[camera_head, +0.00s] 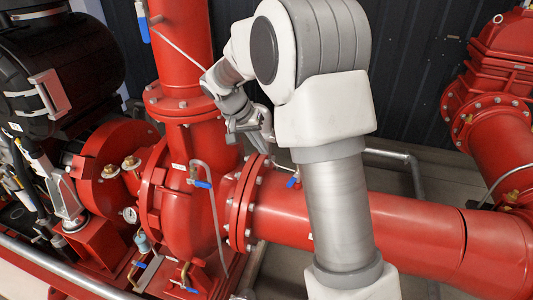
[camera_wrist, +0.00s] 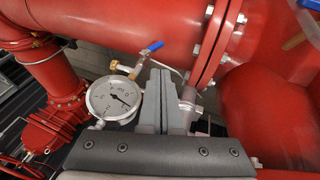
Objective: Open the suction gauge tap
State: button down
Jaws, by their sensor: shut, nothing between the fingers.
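The suction gauge tap has a small blue lever (camera_wrist: 152,48) and a brass body (camera_wrist: 126,68). In the wrist view it sits against the red pipe, just above and left of my fingertips. A round white-faced gauge (camera_wrist: 112,98) is just below it, left of my fingers. In the head view a blue lever (camera_head: 292,182), apparently the same one, shows at the pipe right of the flange. My gripper (camera_wrist: 160,73) is shut and empty, its tips close below the lever; contact cannot be told. In the head view my gripper (camera_head: 262,143) is partly hidden behind the flange.
The red suction pipe (camera_head: 410,230) runs right from the bolted flange (camera_head: 240,205). Another blue-handled tap (camera_head: 202,184) is on the pump casing, with a thin metal tube. A second blue handle (camera_head: 143,28) is at upper left. A dark ribbed wall (camera_head: 420,70) stands behind.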

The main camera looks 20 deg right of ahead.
jog(key=w+f+m+h+p, duration=0.1)
jog(key=w+f, duration=0.5)
jog(key=f, duration=0.1)
jog(key=shift+g, duration=0.3)
jog(key=x, duration=0.4)
jog(key=s+d+p+x, duration=0.1)
jog(key=x, duration=0.3)
jog(key=p+x, duration=0.1)
jog(key=x, duration=0.3)
jog(key=shift+s+d, duration=0.3)
jog(key=shift+s, duration=0.05)
jog(key=shift+s+d+f, duration=0.25)
jog(key=shift+d, duration=0.1)
jog(key=f+b, duration=0.1)
jog(key=b, duration=0.1)
jog(key=shift+f+g+h+b, duration=0.1)
jog(key=shift+g+h+b, duration=0.2)
jog(key=shift+h+b, duration=0.1)
jog(key=h+b, duration=0.1)
jog(key=b, duration=0.2)
jog(key=f+g+h+b, duration=0.1)
jog(key=h+b, duration=0.1)
jog(key=b, duration=0.1)
jog(key=shift+s+d+g+b, duration=0.2)
jog(key=shift+d+g+b, duration=0.1)
jog(key=shift+d+b, duration=0.05)
jog(key=shift+s+d+r+n, duration=0.1)
jog(key=shift+r+n, duration=0.05)
jog(key=shift+n, duration=0.15)
jog(key=shift+r, duration=0.1)
